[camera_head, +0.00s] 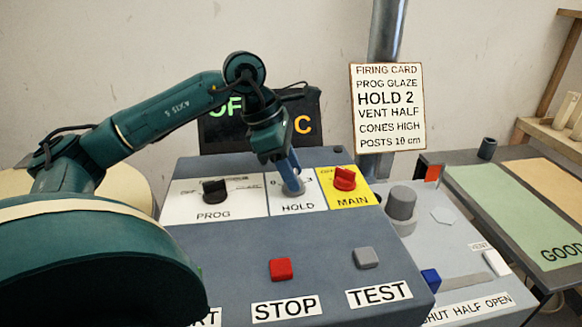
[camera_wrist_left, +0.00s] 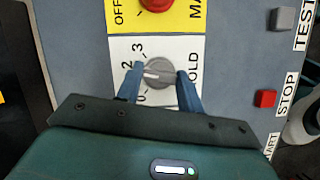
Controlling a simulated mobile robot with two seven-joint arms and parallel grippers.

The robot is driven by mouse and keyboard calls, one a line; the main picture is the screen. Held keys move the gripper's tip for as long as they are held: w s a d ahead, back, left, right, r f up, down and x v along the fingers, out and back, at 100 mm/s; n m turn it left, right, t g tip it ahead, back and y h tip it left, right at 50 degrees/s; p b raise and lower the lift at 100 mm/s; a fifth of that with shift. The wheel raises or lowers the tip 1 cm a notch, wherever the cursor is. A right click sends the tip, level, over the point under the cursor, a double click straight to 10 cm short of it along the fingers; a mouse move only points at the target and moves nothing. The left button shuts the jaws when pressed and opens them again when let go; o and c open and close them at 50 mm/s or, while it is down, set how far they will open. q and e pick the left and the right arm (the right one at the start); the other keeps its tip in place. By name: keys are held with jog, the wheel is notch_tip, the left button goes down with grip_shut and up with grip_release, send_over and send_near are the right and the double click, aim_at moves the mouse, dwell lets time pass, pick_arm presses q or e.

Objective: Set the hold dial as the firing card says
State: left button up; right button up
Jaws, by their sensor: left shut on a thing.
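The firing card (camera_head: 388,107) on the wall post reads "HOLD 2". The hold dial (camera_wrist_left: 160,71) is a grey round knob on a white plate marked HOLD, with 0, 2 and 3 readable around it. Its white mark points left, a little below the 2; the left finger hides part of the scale, so I cannot tell the exact setting. My left gripper (camera_wrist_left: 158,80) is shut on the hold dial, one finger on each side. In the head view the left gripper (camera_head: 291,178) comes down on the dial from above and hides most of it. My right gripper is not in view.
The black PROG knob (camera_head: 215,191) is left of the hold dial, and the red MAIN switch (camera_head: 345,179) is close on its right. A red STOP button (camera_head: 281,269) and a grey TEST button (camera_head: 366,258) are nearer the front. A grey cylinder (camera_head: 402,204) stands to the right.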

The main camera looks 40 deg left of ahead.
pick_arm(q)
jog(key=shift+m, duration=0.4)
jog(key=o, duration=1)
jog(key=p+v, duration=0.2)
jog(key=v, duration=1.1)
jog(key=shift+r, duration=0.15)
jog(key=shift+w+a, duration=0.1)
jog(key=shift+w, duration=0.05)
